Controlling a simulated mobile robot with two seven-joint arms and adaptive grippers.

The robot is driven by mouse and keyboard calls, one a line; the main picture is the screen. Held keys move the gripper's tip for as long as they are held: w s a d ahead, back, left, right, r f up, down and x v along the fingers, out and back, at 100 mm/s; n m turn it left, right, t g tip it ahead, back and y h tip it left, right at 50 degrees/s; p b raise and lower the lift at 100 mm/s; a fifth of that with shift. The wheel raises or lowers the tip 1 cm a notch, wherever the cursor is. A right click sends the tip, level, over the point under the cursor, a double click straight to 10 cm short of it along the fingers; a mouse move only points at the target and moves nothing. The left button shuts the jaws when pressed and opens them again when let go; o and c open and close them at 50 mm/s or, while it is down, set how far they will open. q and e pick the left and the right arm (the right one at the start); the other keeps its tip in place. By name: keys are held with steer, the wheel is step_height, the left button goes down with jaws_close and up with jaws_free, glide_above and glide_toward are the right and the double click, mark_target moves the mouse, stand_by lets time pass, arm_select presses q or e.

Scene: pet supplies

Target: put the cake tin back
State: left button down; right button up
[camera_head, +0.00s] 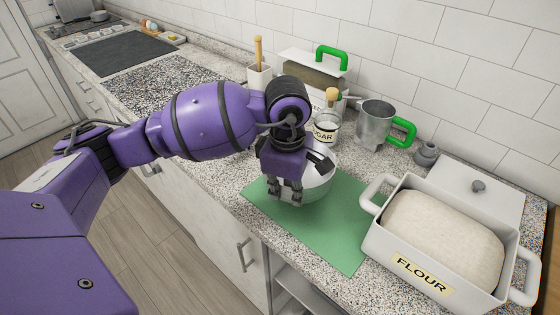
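A round, pale tin (322,182), which looks like the cake tin, stands on a green mat (335,228) on the counter. My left gripper (285,195) points down at the tin's near left side and hides much of its rim and left wall. The two fingertips show apart with a small gap between them. Whether they touch the tin or straddle its wall is hidden. My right gripper is not in view.
A white flour box (405,258) stands on the right, its lid (480,188) behind it. The mat's front is clear.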

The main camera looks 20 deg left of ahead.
mark_target(287, 199)
arm_select(q)
steer(key=shift+w+a+f, duration=0.15)
steer(key=shift+w+f, duration=0.15)
step_height(287, 199, down, 3)
steer(key=shift+f, duration=0.1)
steer(key=shift+f, duration=0.15)
steer(key=c, duration=2)
jaws_free()
